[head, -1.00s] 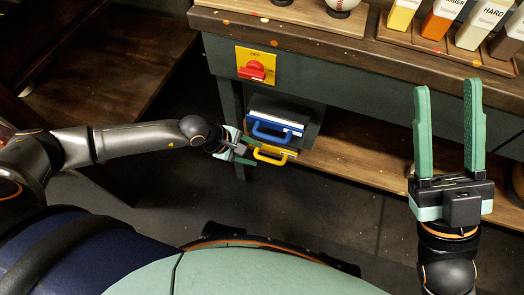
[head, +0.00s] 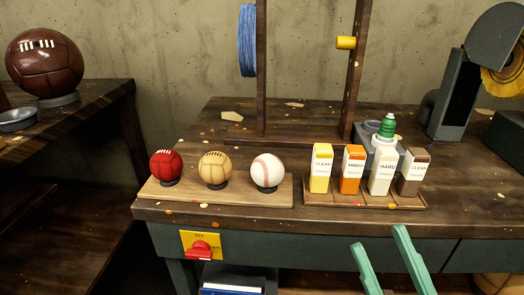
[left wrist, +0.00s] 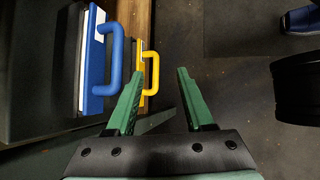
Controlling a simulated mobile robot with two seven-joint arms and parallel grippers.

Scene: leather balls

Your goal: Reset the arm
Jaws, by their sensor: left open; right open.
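My right gripper (head: 388,264) shows at the bottom of the head view, its two green fingers spread apart and empty, in front of the workbench's front side. My left gripper (left wrist: 156,92) is out of the head view; in the left wrist view its green fingers are apart with nothing between them. There, a yellow handle (left wrist: 151,72) lies just beyond and beside the left fingertip, and a blue handle (left wrist: 116,58) is to its left. I cannot tell whether a finger touches either handle.
The workbench (head: 230,135) carries a board with three balls, including a baseball (head: 267,171), and several small cartons such as an orange one (head: 352,170). A red switch (head: 199,250) is on its front. A large brown ball (head: 45,64) stands on the left table. Dark floor (left wrist: 240,80) is clear beside the left gripper.

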